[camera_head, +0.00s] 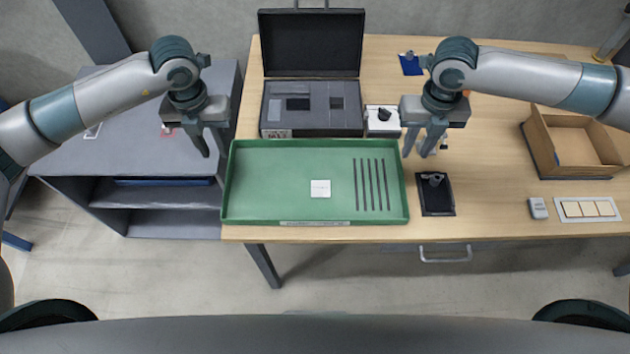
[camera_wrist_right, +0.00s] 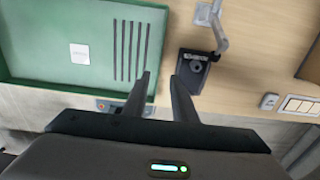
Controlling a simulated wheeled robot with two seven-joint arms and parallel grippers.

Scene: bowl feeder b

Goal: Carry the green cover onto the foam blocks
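The green cover (camera_head: 270,190) looks like a shallow green tray with a raised rim, lying flat at the table's front edge. It bears a white square label and several dark parallel strips, and it also shows in the right wrist view (camera_wrist_right: 40,62). No separate foam blocks can be made out; an open black case (camera_head: 312,105) behind the cover holds a grey foam-like insert with cutouts. My left gripper (camera_head: 208,150) is open and empty above the cover's back left corner. My right gripper (camera_head: 420,148), also in the right wrist view (camera_wrist_right: 161,82), is open and empty near its back right corner.
A small white box (camera_head: 382,122) stands beside the case. A black plate with a metal part (camera_head: 436,195) lies right of the cover. A cardboard box (camera_head: 573,147), a small grey device (camera_head: 537,208) and a white switch panel (camera_head: 587,209) are further right. A grey shelf unit (camera_head: 130,185) stands at left.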

